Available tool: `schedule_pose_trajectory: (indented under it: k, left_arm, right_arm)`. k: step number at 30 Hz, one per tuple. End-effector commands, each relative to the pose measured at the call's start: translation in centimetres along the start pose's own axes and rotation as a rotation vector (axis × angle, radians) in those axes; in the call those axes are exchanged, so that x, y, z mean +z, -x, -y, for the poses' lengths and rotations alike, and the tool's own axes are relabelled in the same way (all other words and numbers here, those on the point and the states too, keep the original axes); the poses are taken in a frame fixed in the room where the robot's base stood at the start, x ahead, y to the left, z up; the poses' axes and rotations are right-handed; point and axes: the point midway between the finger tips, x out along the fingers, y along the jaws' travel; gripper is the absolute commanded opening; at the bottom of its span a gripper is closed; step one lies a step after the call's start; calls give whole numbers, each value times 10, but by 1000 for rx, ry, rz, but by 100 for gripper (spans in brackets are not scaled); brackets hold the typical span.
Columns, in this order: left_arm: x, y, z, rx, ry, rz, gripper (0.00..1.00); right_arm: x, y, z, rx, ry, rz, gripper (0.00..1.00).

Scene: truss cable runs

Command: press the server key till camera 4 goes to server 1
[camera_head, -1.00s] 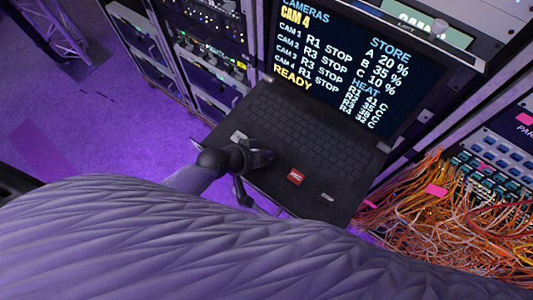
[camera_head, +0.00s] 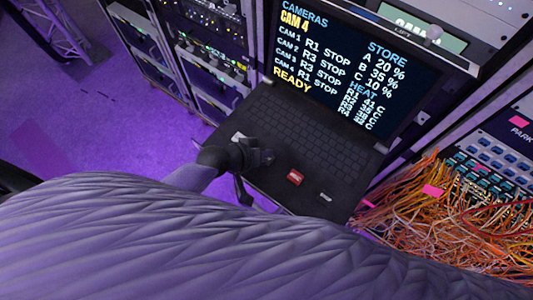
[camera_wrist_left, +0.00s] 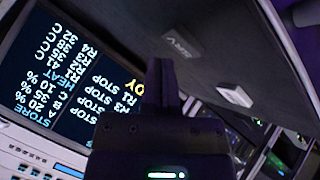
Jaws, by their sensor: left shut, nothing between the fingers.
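A dark laptop (camera_head: 330,150) stands open by the racks. Its screen (camera_head: 345,65) reads CAM 4 at the top, CAM 4 R1 STOP in the list, and READY below. A light grey key (camera_head: 238,137) lies at the left of the laptop deck, partly beside my gripper. In the left wrist view a grey key marked SRV (camera_wrist_left: 182,43) is right of the fingertips, apart from them. My left gripper (camera_head: 264,158) is shut and empty over the deck, between the grey key and the red key (camera_head: 295,177). Its shut fingers show in the left wrist view (camera_wrist_left: 160,75). My right gripper is not in view.
A small grey key (camera_head: 327,197) is at the deck's near right. Orange cables (camera_head: 430,225) hang in a tangle at the right under a patch panel (camera_head: 490,165). Racks (camera_head: 215,50) stand behind.

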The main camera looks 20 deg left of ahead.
Motion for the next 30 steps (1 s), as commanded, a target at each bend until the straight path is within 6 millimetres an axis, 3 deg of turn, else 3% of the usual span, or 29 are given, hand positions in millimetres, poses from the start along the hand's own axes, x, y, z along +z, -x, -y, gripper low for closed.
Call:
schedule_pose_trajectory:
  k: [15,30]
  left_arm:
    - [-26,35,-25,0,-1,0,0]
    - [-25,34,-25,0,0,0,0]
  right_arm:
    - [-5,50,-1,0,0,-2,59]
    - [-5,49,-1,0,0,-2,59]
